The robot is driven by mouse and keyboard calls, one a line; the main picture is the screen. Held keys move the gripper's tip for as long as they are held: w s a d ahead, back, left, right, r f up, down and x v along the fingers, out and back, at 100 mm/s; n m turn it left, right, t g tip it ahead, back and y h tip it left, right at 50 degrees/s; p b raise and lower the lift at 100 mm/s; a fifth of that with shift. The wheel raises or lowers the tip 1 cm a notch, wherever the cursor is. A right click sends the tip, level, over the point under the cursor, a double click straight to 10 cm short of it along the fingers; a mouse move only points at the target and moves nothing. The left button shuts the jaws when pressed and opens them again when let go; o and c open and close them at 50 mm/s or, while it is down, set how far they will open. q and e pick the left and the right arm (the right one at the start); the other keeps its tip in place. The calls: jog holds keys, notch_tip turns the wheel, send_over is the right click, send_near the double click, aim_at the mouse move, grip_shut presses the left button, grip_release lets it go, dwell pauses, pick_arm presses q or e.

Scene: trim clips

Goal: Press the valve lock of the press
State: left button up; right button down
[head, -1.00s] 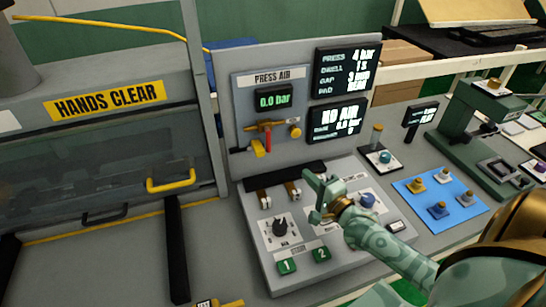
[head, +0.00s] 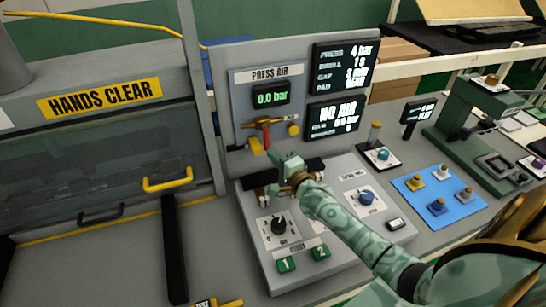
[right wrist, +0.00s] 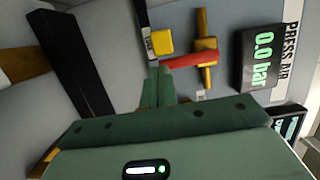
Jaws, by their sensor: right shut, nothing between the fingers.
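The press air panel (head: 235,105) holds a brass valve (head: 263,122) with a red lever (head: 266,138) hanging down. A small yellow tab (head: 255,146), likely the valve lock, sits beside the lever. In the right wrist view the yellow tab (right wrist: 162,40) lies just beyond my fingertips, next to a small white label, with the red lever (right wrist: 195,61) alongside. My right gripper (head: 281,160) is shut and empty, just below and right of the lever. Its closed fingers (right wrist: 158,72) point at the panel; whether they touch the lever or tab I cannot tell. My left gripper is out of view.
A control box with a black knob (head: 279,226), blue knob (head: 366,197) and green buttons (head: 286,264) lies below. A guard with a yellow handle (head: 168,180) stands left.

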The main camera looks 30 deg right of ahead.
jog(key=shift+w+a, duration=0.1)
jog(key=shift+a, duration=0.05)
jog(key=a, duration=0.2)
jog(key=w+a+p, duration=0.1)
jog(key=a, duration=0.1)
jog(key=a+p, duration=0.1)
jog(key=a, duration=0.1)
jog(key=shift+w+a, duration=0.3)
jog(key=shift+a, duration=0.1)
jog(key=shift+d, duration=0.1)
